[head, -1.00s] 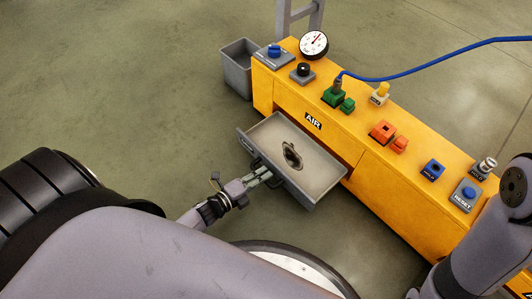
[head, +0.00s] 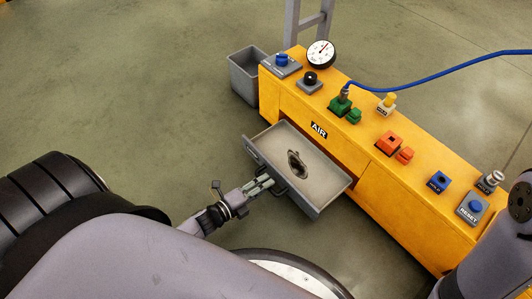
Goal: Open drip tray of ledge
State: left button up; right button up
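The drip tray (head: 325,195) is a grey drawer pulled well out of the front of the yellow ledge (head: 385,205), below the AIR label. A dark stain (head: 296,163) marks its pale floor. A dark handle is on the tray's front face, partly hidden by my fingers. My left gripper (head: 266,184) is at this handle, and its fingers look closed on it. Only part of my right arm shows at the right edge; its gripper is out of view.
On the ledge's top are a gauge (head: 321,54), a black knob (head: 310,78), green (head: 341,106) and orange (head: 389,143) blocks, a blue RESET button (head: 474,207) and a blue hose (head: 430,72). A grey bin (head: 246,75) stands at its left end. Floor at left is clear.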

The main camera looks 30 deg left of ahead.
pick_arm(q)
jog(key=v, duration=1)
jog(key=shift+s, duration=0.2)
jog(key=shift+a, duration=0.1)
